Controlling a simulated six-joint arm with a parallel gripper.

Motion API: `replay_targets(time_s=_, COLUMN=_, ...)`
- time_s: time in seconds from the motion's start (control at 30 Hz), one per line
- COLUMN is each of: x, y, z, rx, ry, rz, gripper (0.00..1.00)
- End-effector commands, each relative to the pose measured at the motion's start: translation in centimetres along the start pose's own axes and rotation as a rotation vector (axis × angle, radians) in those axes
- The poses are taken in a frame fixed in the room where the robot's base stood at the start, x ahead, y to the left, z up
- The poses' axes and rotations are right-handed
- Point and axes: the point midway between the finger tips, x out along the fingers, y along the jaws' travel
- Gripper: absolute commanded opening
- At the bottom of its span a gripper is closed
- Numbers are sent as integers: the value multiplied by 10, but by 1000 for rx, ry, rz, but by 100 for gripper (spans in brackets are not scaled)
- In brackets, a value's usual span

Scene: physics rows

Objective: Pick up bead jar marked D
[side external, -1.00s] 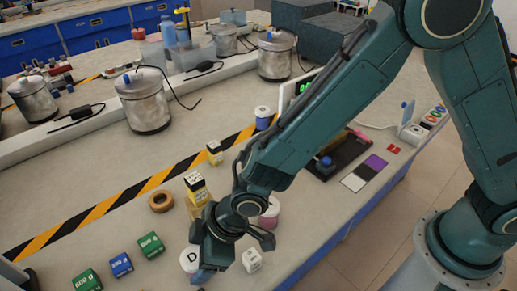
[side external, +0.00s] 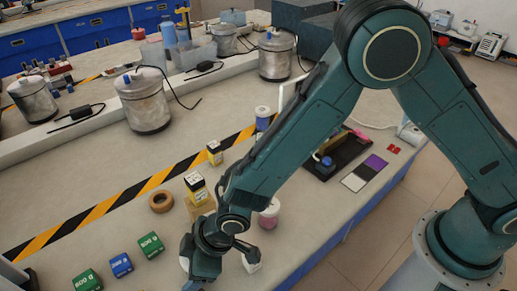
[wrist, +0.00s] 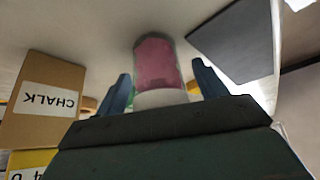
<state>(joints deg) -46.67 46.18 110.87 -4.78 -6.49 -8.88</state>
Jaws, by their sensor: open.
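The white lid of a jar (side external: 184,263) shows only as a sliver at the left of my gripper (side external: 200,284) in the side external view; its letter is hidden now. A pink jar with a white lid (side external: 268,214) stands to the right of my gripper. In the wrist view, my gripper (wrist: 163,88) is open, with one dark blue finger on each side of a pink jar with a white end (wrist: 155,62). I cannot tell which jar this is, and no letter shows on it. The fingers do not appear closed on it.
A CHALK box (wrist: 42,100) is close at the left in the wrist view. Yellow items (side external: 196,190), a brown ring (side external: 161,201), green blocks (side external: 151,245) and a blue block (side external: 121,265) stand nearby. A white block (side external: 251,263) is partly hidden beside my gripper.

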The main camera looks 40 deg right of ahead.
Motion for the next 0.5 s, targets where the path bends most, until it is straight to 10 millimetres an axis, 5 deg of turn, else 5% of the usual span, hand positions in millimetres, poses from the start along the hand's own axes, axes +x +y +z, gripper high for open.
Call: replay_targets(time_s=0.5, x=0, y=0, z=0, rx=0, ry=1, rz=0, gripper=69)
